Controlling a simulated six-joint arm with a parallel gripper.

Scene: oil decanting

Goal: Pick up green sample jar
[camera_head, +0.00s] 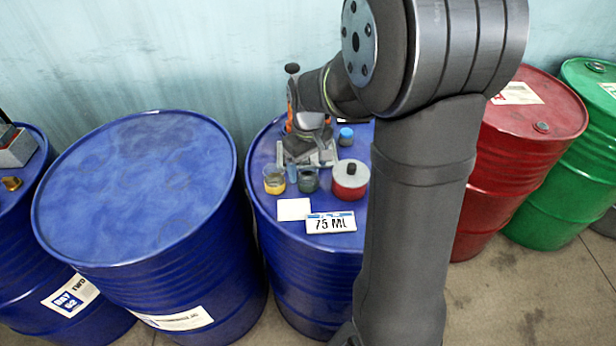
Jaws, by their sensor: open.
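Several small containers stand on top of the middle blue drum (262,200). A small clear jar with dark grey-green contents (308,182) looks like the green sample jar; its colour is hard to tell at this size. A jar with yellow contents (274,183) stands just left of it. My gripper (308,158) is open, over the drum top just behind and above the two jars. It appears apart from the dark jar, but my fingertips are small and I cannot tell the exact gap.
A red pot with a black knob (350,190) stands close right of the dark jar. A blue-capped bottle (346,136) is behind it. A white card (293,209) and a "75 ML" sign (331,223) are in front. My arm hides the drum's right side.

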